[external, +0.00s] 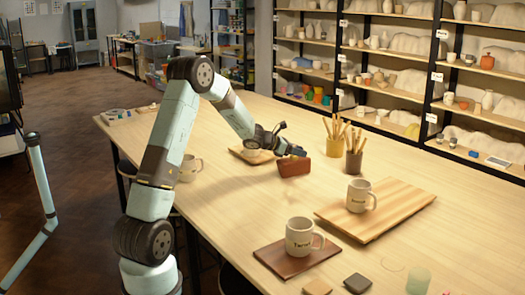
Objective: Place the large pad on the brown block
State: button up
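A reddish-brown block (294,168) lies on the table near its middle. My gripper (297,151) is just above and behind the block's top edge. A small dark blue-grey shape shows at its tip; I cannot tell whether it is the fingers or a held thing. Whether the gripper touches the block is also unclear. Two small flat square pads lie at the near edge: a dark grey one (357,283) and a tan one (317,287), partly cut off by the frame. Their sizes look similar, so I cannot tell which is the large pad.
A mug (300,238) stands on a dark brown board (270,257). Another mug (360,196) stands on a striped wooden board (400,205). Two tool pots (354,163) stand right of the block. A light board (250,154) lies behind my wrist. A greenish translucent cylinder (418,281) is at the near right.

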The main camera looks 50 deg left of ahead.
jog(key=shift+o, duration=0.6)
jog(key=shift+r, duration=0.1)
